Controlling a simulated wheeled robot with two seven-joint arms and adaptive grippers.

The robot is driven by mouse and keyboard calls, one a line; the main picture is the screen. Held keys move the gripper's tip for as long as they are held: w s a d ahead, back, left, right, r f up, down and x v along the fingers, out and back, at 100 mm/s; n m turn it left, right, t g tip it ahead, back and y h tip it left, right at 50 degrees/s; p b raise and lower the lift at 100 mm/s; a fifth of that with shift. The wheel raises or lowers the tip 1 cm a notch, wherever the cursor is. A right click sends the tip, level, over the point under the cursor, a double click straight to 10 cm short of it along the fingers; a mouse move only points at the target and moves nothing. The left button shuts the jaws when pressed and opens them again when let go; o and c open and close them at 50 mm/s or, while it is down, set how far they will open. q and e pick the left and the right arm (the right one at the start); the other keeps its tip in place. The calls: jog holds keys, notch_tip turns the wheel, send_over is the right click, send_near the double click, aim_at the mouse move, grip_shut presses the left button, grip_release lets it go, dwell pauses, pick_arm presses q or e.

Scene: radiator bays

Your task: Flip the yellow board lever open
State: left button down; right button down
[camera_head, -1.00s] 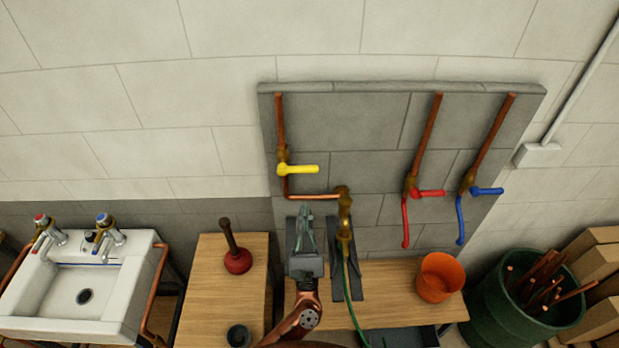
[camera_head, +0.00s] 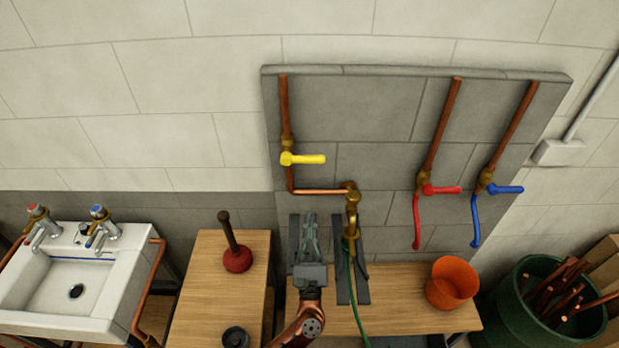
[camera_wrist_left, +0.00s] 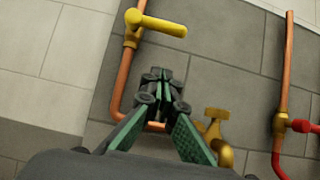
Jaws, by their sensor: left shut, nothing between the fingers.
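The yellow board lever (camera_head: 306,159) sits on a brass valve on the left copper pipe of the grey board (camera_head: 376,110). Its handle points sideways to the right, across the pipe. In the left wrist view the yellow lever (camera_wrist_left: 157,24) is at the top, beyond the fingertips. My left gripper (camera_head: 310,222) is shut and empty, below the lever and apart from it in the head view. Its fingers also show in the left wrist view (camera_wrist_left: 160,92), in front of the lower pipe bend. My right gripper is not in view.
A brass tap (camera_head: 351,200) with a green hose is just right of my left gripper. Red (camera_head: 440,190) and blue (camera_head: 505,189) levers are farther right. Below are a plunger (camera_head: 238,258), an orange pot (camera_head: 452,283) and a green bin (camera_head: 550,305). A sink (camera_head: 75,280) is at left.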

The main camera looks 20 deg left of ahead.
aim_at(303, 159)
pick_arm(q)
jog(key=s+r+p+x, duration=0.1)
jog(key=p+x, duration=0.4)
jog(key=x, duration=0.8)
jog(key=shift+s+d+r+p, duration=0.2)
jog(key=shift+s+r+p, duration=0.15)
jog(key=shift+r, duration=0.3)
